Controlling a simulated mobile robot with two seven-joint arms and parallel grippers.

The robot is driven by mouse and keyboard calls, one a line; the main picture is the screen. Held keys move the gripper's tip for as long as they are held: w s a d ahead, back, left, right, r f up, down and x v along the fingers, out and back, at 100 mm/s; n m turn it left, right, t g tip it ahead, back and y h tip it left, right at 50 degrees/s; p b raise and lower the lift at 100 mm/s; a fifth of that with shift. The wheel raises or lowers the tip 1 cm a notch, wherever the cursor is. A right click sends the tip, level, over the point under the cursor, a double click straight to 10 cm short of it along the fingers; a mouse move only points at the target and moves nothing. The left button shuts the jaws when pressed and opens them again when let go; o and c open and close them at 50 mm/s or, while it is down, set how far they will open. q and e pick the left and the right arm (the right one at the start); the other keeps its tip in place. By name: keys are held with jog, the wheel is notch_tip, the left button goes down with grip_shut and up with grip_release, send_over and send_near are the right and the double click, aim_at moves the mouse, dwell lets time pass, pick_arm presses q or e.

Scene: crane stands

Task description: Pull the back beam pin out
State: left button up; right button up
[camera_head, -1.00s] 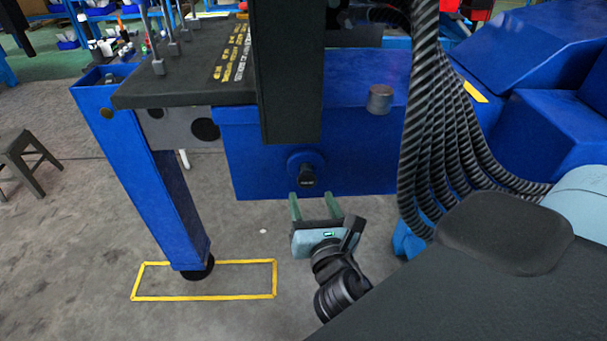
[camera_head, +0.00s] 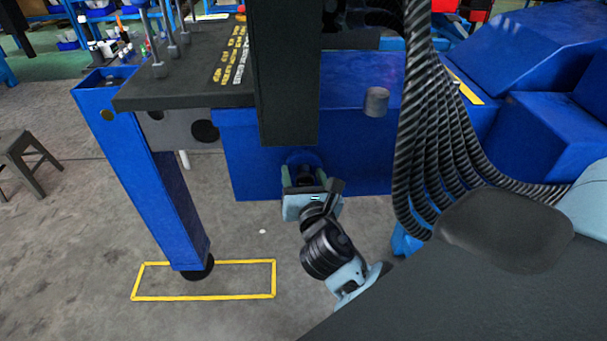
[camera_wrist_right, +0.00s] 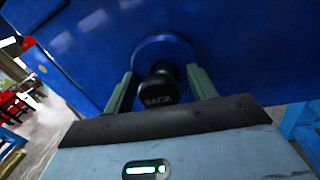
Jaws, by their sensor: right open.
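The back beam pin (camera_wrist_right: 159,90) is a black knob with pale lettering on its end. It sits in a round blue flange (camera_wrist_right: 164,52) on the side of the blue beam (camera_head: 352,178). In the right wrist view my right gripper (camera_wrist_right: 160,82) is open, with one green finger on each side of the knob. Whether the fingers touch it I cannot tell. In the head view my right gripper (camera_head: 305,187) is up against the beam's side and hides most of the knob. My left gripper is not in view.
A dark table top (camera_head: 185,90) with upright metal pins stands at the left on a blue leg (camera_head: 165,190). A metal cylinder (camera_head: 376,101) stands on the beam. A yellow floor outline (camera_head: 205,297) surrounds the leg's foot. A stool (camera_head: 25,160) is at far left.

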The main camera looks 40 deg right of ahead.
aim_at(302, 185)
jog(key=shift+c, duration=0.4)
grip_shut()
jog(key=shift+a+p+v, duration=0.2)
jog(key=shift+p+v, duration=0.05)
jog(key=shift+v, duration=0.9)
jog(key=shift+a+p+v, duration=0.15)
jog(key=shift+p+v, duration=0.1)
jog(key=shift+v, duration=0.9)
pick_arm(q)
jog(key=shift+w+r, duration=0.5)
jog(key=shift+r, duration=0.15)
pick_arm(e)
jog(key=shift+w+f, duration=0.15)
jog(key=shift+f, duration=0.05)
jog(key=shift+a, duration=0.1)
jog(key=shift+c, duration=1.2)
grip_release()
jog(key=o, duration=0.3)
jog(key=shift+s+r, duration=0.15)
jog(key=shift+s, duration=0.1)
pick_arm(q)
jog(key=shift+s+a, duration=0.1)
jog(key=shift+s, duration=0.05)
pick_arm(e)
jog(key=shift+w, duration=0.1)
